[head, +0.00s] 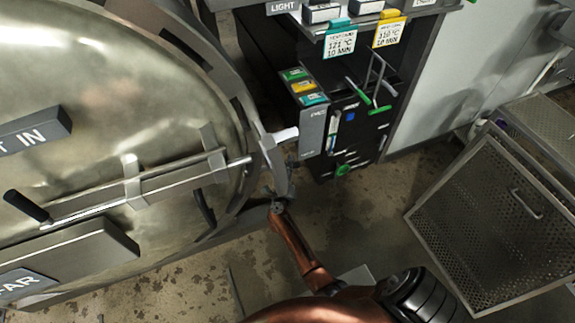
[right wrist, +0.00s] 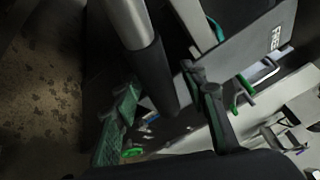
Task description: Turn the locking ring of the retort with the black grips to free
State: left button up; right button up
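The retort's round metal door (head: 90,90) fills the left of the head view, with the grey locking ring (head: 235,70) around its edge. A pale stub (head: 285,133) sticks out at the ring's right side. A metal rod with a black handle (head: 27,206) crosses the door. My right gripper (head: 281,190) is at the ring's lower right edge; its fingers are small and dark there. In the right wrist view, a silver bar ends in a black grip (right wrist: 163,78), with a dark gripper finger (right wrist: 215,110) to its right. Contact is unclear. My left gripper is out of view.
A control cabinet with a grey panel (head: 313,125), green handles and hanging cards (head: 340,42) stands beyond the ring. A perforated metal basket (head: 480,225) stands at the right. Stained floor (head: 190,285) lies below the door.

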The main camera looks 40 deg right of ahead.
jog(key=shift+a, duration=0.1)
jog(key=c, duration=0.7)
grip_shut()
jog(key=shift+f, duration=0.1)
